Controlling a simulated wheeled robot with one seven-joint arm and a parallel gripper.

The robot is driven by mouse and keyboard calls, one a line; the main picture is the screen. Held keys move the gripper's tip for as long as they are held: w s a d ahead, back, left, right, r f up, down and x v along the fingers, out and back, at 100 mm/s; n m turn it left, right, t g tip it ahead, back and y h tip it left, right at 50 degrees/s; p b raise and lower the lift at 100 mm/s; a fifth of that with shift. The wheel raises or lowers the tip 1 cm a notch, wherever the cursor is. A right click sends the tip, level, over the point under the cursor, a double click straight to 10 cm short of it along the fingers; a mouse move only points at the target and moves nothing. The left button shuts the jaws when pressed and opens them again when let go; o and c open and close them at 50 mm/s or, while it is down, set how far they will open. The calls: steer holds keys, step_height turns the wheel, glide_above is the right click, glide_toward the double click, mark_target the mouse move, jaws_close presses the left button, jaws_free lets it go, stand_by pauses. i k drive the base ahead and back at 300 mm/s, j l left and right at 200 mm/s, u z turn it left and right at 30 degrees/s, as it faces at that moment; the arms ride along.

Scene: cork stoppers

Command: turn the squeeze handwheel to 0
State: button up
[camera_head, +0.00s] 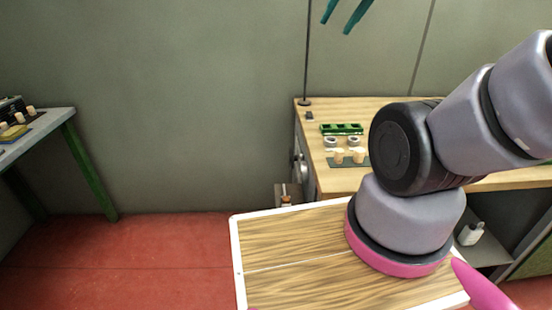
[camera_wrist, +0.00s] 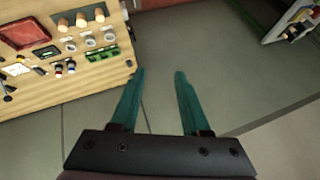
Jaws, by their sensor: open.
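A grey round part (camera_head: 299,165), which looks like the handwheel, sits on the left side of the wooden-topped bench (camera_head: 383,108). It is small and partly in shadow, and I cannot read any scale or its setting. My gripper (camera_head: 336,26) is at the top edge of the head view, its teal fingers apart and empty. I cannot make out the handwheel clearly in the wrist view.
The bench carries corks (camera_head: 358,154), a green rack (camera_head: 342,129) and, in the wrist view, a red tray (camera_wrist: 25,33). A thin dark post (camera_head: 306,50) rises at its back left corner. A green-legged table (camera_head: 40,130) stands far left. Red floor (camera_head: 150,250) between is clear.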

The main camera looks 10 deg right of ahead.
mark_target(292, 158)
steer(key=i+j+z, duration=0.2)
steer(key=j, duration=0.25)
steer(key=i+j+z, duration=0.2)
steer(key=j, duration=0.3)
steer(key=j+z, duration=0.15)
steer(key=j, duration=0.3)
steer(key=i+j+z, duration=0.2)
steer(key=j, duration=0.35)
steer(key=i+j+z, duration=0.1)
steer(key=j, duration=0.3)
steer(key=i+j+z, duration=0.1)
steer(key=j, duration=0.25)
steer(key=i, duration=0.1)
